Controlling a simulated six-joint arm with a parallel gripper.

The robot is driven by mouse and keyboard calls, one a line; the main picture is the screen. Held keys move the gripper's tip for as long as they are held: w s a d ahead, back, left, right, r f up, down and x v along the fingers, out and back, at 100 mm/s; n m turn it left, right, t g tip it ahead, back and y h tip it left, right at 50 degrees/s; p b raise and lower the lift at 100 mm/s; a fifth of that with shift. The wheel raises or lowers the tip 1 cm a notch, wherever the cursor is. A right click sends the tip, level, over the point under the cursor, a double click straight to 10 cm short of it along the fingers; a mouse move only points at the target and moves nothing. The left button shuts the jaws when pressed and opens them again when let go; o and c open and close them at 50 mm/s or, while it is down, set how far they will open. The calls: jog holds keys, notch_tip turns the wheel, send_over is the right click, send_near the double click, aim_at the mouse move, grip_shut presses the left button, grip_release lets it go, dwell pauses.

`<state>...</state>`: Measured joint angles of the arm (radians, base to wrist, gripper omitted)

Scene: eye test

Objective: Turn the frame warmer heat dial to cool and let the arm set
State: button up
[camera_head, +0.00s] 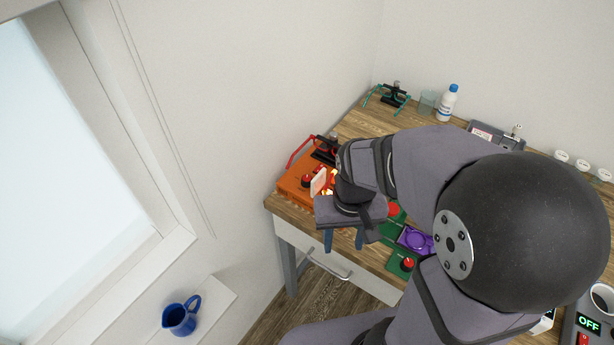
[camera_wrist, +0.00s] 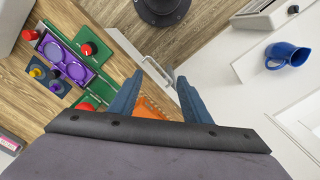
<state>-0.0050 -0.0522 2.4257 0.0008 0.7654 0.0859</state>
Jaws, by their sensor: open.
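An orange box (camera_head: 290,188), which looks like the frame warmer, sits at the desk's left front corner. Bright glowing bits and a pale card show on its top. A red and black knob (camera_head: 307,181) on it may be the heat dial; its setting is too small to read. My gripper (camera_head: 344,246) is open and empty, its blue fingers pointing down just right of and in front of the box. My wrist hides the box's right part.
Green boards with red knobs (camera_head: 407,263) and a purple tray (camera_head: 428,246) lie right of my gripper. The desk drawer has a metal handle (camera_head: 328,266). A red-armed stand (camera_head: 298,150) is behind the box. A blue jug (camera_head: 179,318) stands on a white ledge, lower left.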

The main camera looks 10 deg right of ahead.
jog(key=w+a+m+b, duration=0.15)
jog(key=w+m, duration=0.25)
jog(key=w, duration=0.9)
jog(key=m+b, duration=0.2)
jog(key=m, duration=0.3)
send_over(307, 178)
jog(key=shift+s+d+f, duration=0.1)
jog(key=shift+s+f, duration=0.05)
jog(key=shift+f, duration=0.65)
jog(key=shift+f+p, duration=1.15)
jog(key=shift+f, duration=2.5)
jog(key=c, duration=1)
